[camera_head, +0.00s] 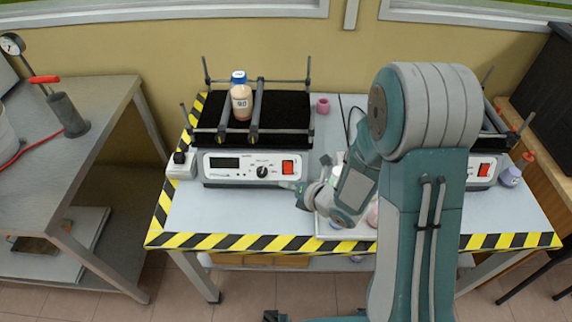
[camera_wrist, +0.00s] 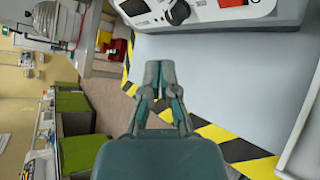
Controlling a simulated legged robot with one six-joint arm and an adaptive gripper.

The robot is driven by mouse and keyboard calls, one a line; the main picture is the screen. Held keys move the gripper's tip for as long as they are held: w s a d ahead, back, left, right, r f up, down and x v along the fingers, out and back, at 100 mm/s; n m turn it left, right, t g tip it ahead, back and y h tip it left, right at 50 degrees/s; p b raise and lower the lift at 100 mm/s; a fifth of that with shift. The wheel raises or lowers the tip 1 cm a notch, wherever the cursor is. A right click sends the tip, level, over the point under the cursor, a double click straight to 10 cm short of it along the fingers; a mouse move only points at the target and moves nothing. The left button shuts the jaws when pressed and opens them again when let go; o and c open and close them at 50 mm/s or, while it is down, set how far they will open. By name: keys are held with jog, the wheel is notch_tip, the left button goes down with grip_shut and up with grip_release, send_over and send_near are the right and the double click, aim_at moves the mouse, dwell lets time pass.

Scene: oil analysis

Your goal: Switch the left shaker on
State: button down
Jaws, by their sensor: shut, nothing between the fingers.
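The left shaker (camera_head: 220,181) stands on the table with a white front panel, a dark display, a round black knob (camera_head: 262,171) and a red switch (camera_head: 288,168). Its black platform carries a bottle (camera_head: 241,102) with a blue cap, between bars. In the wrist view the closed fingertips (camera_wrist: 160,70) are apart from the panel, with the red switch (camera_wrist: 232,3) and knob (camera_wrist: 177,12) at the top edge. The switch's position cannot be told.
A right shaker (camera_head: 481,172) is mostly hidden by my arm. A white tray (camera_head: 325,234) lies partly hidden beneath my gripper. A pink ring-like object (camera_head: 322,105) sits beside the left shaker. The table (camera_head: 215,212) has a striped edge and clear room at front left.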

aim_at(288, 168)
jog(key=w+f, duration=0.2)
jog(key=w, duration=0.5)
jog(key=shift+w+d+f, duration=0.3)
jog(key=shift+d+f, duration=0.1)
dwell(1.1)
jog(key=shift+w+f, duration=0.1)
jog(key=shift+w, duration=0.25)
